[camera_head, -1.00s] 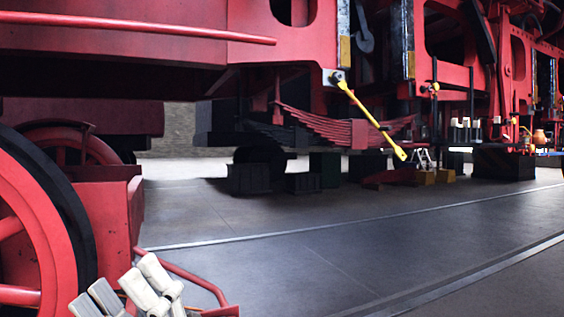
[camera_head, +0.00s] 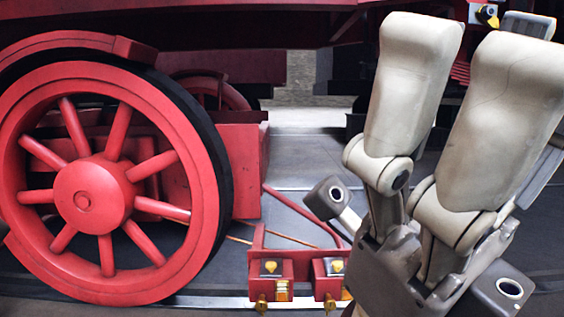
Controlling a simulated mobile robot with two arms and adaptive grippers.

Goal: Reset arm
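My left gripper (camera_head: 462,45) fills the right side of the head view, close to the camera. Its long pale fingers point up and stand apart from each other, with nothing seen between them. Its dark palm is at the bottom of the picture, and a grey finger part shows behind at the right. I take it as the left gripper because it was low at the left before. My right gripper is not in view.
A large red spoked wheel (camera_head: 85,192) stands at the left. A red bracket (camera_head: 300,257) with brass fittings is low in the middle, left of the gripper. Red underframe (camera_head: 180,18) runs along the top. A small yellow part (camera_head: 487,12) shows at top right. Grey floor (camera_head: 300,160) lies behind.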

